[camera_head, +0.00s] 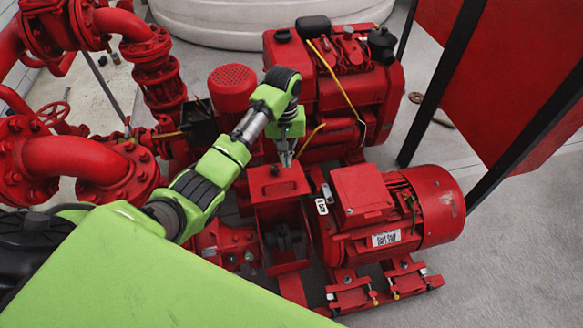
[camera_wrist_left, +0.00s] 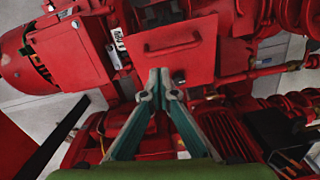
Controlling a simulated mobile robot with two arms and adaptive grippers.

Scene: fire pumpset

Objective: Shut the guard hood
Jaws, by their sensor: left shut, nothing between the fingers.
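The guard hood (camera_head: 275,184) is a red panel with a small handle, between the red motor and the pump. It stands open: below it the dark coupling (camera_head: 286,238) shows inside the red guard box (camera_head: 288,268). In the left wrist view the hood (camera_wrist_left: 190,58) fills the upper middle, with its bar handle (camera_wrist_left: 172,46) across it. My left gripper (camera_head: 286,160) is shut and empty at the hood's far edge. In the left wrist view its fingertips (camera_wrist_left: 159,78) overlap the hood's edge, beside a small dark knob (camera_wrist_left: 179,77). I cannot tell whether they touch. My right gripper is not in view.
A red motor (camera_head: 390,212) stands close on the right of the hood. A red engine (camera_head: 340,90) with a yellow cable stands behind. Red pipes and flanges (camera_head: 85,165) crowd the left. Bare floor (camera_head: 510,250) lies to the right.

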